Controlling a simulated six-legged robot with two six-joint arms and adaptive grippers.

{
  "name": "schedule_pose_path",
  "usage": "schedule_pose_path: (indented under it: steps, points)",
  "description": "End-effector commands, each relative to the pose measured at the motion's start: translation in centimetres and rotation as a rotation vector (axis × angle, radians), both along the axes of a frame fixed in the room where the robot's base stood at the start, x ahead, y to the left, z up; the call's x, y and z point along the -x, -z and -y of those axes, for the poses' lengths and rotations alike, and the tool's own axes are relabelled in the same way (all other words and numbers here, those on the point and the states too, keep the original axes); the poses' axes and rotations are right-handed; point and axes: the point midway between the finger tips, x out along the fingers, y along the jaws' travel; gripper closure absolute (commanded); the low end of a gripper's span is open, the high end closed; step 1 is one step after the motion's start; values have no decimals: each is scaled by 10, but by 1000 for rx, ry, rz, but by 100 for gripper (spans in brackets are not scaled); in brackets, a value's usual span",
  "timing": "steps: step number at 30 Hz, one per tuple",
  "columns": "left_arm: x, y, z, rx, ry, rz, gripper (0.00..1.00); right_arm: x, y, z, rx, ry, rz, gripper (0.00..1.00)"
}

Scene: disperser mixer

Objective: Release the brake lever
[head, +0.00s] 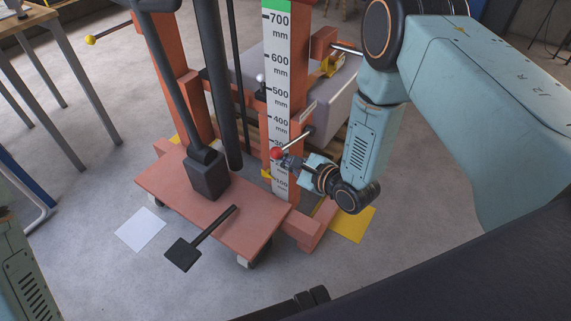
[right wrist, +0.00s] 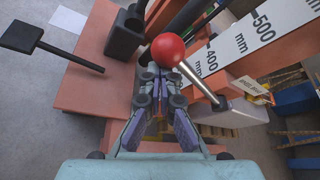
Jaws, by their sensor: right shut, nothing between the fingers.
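A lever with a red ball knob (head: 276,154) and a metal rod sticks out beside the orange post of the mixer. In the right wrist view the red knob (right wrist: 168,50) is just beyond my fingertips, and its rod runs down to the right to a grey block. My right gripper (head: 287,160) is right at the knob in the head view. In the right wrist view its fingers (right wrist: 150,78) are shut with nothing between them. I cannot tell whether they touch the knob. My left arm shows at the lower left edge; its gripper is out of view.
The orange base (head: 235,225) carries a black block with a bar, and a black pedal (head: 183,254) sticks out in front. A white millimetre scale (head: 279,70) runs up the post. A table (head: 45,25) stands at the left.

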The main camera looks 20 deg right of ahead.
Motion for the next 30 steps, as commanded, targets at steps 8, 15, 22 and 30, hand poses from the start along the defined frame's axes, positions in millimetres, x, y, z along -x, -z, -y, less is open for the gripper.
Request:
schedule_pose_path:
  steps: [8,15,22,30]
  points:
    - [0,-36,0,0,0,0,51,-12,-51,13,0,-3,6,100]
    - [0,-52,0,0,0,0,51,-23,-78,27,-2,-5,9,100]
    - [0,-60,0,0,0,0,51,-32,-95,36,-1,-7,13,100]
    - [0,-64,0,0,0,0,51,-37,-103,42,-1,-9,15,100]
